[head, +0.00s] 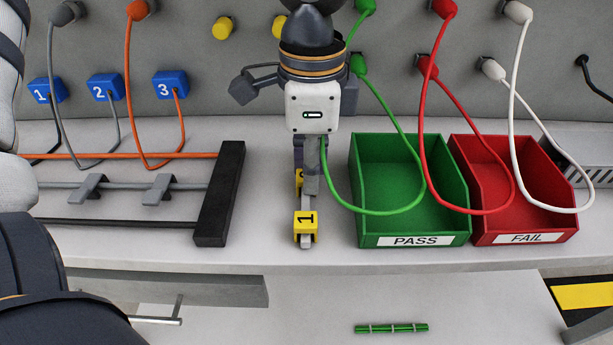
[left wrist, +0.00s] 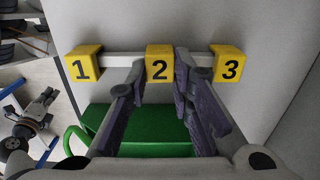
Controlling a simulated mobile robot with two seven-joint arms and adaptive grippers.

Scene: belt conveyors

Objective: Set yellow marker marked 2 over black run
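Yellow marker 2 (left wrist: 158,66) sits on a pale rail between yellow marker 1 (left wrist: 83,64) and yellow marker 3 (left wrist: 228,64). My left gripper (left wrist: 160,78) is open, with one fingertip on each side of marker 2; I cannot tell whether they touch it. In the head view my left gripper (head: 308,180) points down behind marker 1 (head: 305,226); the other markers are mostly hidden. The black run (head: 125,222) is the front line at the left, ending at a black block (head: 219,195). My right gripper is not in view.
An orange run (head: 80,155) and a grey run with two grey clips (head: 160,189) lie behind the black one. Green PASS (head: 408,240) and red FAIL (head: 530,238) bins stand right of the gripper. A green cable (head: 390,209) loops close beside it.

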